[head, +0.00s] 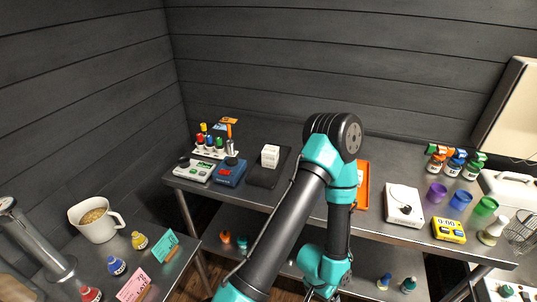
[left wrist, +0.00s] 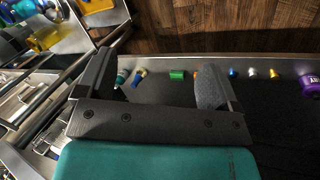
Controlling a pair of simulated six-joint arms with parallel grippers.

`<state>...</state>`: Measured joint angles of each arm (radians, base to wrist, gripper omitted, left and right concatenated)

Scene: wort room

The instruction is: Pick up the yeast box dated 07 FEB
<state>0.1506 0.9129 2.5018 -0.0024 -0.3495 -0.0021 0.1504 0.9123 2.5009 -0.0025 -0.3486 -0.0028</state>
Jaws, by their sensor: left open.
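A small white box (head: 270,156) stands on a dark mat (head: 266,176) near the left end of the back table. It may be a yeast box, but no date can be read on it. No 07 FEB print is legible anywhere. In the left wrist view my left gripper (left wrist: 160,82) is open and empty, its two dark fingers wide apart. No box shows between them. In the head view my arm bends over the middle of the back table and its lower end comes down in front of it. My right gripper is not in view.
Left of the box are a blue device (head: 230,172), a grey-green device (head: 194,170) and a rack of coloured tubes. An orange tray (head: 363,185) is partly hidden behind my arm. A white scale (head: 403,205), a yellow timer (head: 449,229) and coloured cups stand right. Small bottles occupy the lower shelf.

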